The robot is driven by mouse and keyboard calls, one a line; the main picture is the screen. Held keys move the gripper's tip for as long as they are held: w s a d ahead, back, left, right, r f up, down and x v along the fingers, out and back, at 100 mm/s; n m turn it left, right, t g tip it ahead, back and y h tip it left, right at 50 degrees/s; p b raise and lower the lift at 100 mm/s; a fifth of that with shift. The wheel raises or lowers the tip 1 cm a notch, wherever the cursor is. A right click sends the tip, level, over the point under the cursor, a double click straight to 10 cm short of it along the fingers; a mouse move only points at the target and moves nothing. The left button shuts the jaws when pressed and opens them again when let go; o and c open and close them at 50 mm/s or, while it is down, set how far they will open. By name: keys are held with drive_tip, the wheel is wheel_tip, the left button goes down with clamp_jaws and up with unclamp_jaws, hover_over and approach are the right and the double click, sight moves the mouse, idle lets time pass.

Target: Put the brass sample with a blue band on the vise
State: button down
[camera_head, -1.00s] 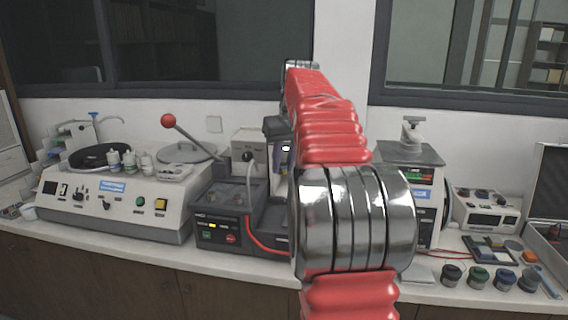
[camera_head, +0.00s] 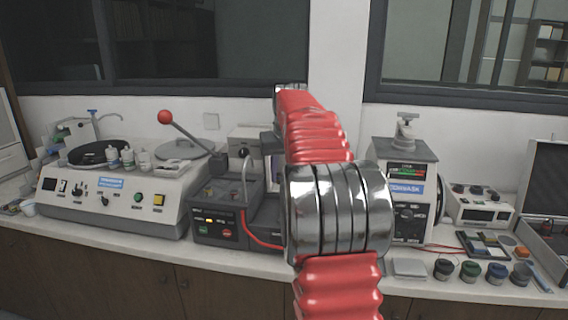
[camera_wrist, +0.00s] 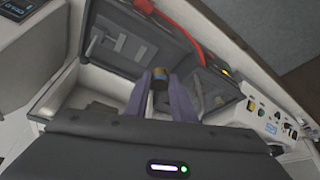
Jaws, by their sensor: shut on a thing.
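In the wrist view my gripper (camera_wrist: 164,82) has its two purple fingers close together around a small sample (camera_wrist: 159,78). The sample shows a brass tone with a dark bluish band. It sits between the fingertips, raised toward the camera's far side. In the head view my red arm covers most of the gripper, and the sample does not show there. I cannot clearly make out the vise in either view.
A press unit with a red-ball lever (camera_head: 165,117) stands left of my arm, beside a wide polishing machine (camera_head: 115,205). A tall machine (camera_head: 404,205) stands right. Several jars (camera_head: 469,271) and a flat tray (camera_head: 485,245) lie at the right front.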

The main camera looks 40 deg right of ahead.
drive_tip(key=w+a+f+n, duration=0.1)
drive_tip(key=w+a+f, duration=0.1)
drive_tip(key=a+f, duration=0.65)
drive_tip(key=w+a+f+n, duration=0.1)
drive_tip(key=w+a+f, duration=0.1)
drive_tip(key=a+f, duration=0.65)
drive_tip(key=s+a+f+n+y, duration=0.1)
drive_tip(key=a+f, duration=0.4)
drive_tip(key=a, duration=0.6)
drive_tip(key=s+a+f+n+y, duration=0.1)
drive_tip(key=a+f, duration=0.4)
drive_tip(key=a, duration=0.6)
drive_tip(key=shift+s+n+t, duration=0.4)
drive_tip(key=shift+s+n, duration=0.4)
drive_tip(key=shift+s, duration=0.4)
drive_tip(key=shift+a+f, duration=0.1)
